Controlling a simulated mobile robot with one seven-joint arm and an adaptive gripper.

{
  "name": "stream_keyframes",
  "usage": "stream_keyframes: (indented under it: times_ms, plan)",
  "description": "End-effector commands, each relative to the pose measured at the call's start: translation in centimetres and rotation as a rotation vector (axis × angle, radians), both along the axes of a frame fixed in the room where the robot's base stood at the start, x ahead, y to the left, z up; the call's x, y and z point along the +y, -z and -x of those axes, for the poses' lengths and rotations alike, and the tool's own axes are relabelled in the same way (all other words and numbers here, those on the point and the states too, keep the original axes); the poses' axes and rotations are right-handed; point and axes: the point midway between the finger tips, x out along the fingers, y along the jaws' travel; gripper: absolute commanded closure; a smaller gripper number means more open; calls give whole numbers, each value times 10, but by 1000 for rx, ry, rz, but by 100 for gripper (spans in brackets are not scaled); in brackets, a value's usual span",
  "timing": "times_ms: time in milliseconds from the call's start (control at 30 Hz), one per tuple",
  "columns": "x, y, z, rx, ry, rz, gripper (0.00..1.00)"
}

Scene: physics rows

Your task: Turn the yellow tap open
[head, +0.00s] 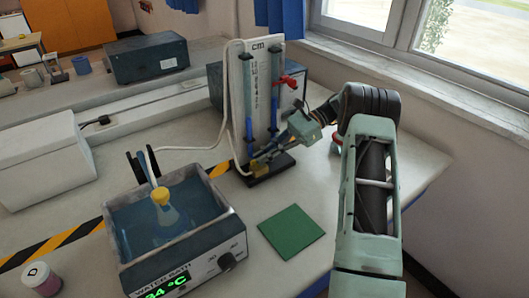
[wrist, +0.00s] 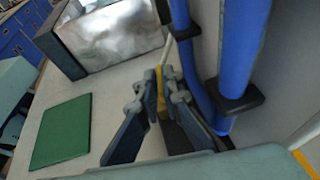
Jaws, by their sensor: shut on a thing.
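The yellow tap (head: 260,168) sits low on the manometer stand (head: 262,95), just above its dark base. My gripper (head: 268,153) reaches in from the right at the tap. In the wrist view, my gripper's fingers (wrist: 162,97) are closed on the yellow tap (wrist: 160,78), which shows as a narrow strip between them. The fingers hide most of the tap, so its exact angle cannot be told. Blue tubes (wrist: 245,45) run close to the right of the fingers in that view.
A water bath (head: 190,255) holding a yellow-topped flask (head: 161,197) stands at the front left. A green mat (head: 291,232) lies on clear bench at the front. A grey box (wrist: 115,40) is near the stand.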

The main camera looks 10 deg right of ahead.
Motion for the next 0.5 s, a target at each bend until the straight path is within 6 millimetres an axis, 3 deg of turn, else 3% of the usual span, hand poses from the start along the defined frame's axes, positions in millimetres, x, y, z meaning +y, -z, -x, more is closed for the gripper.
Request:
stream_keyframes:
  times_ms: [500]
  plan:
    - [2, 0, 0, 1, -43, -3, 100]
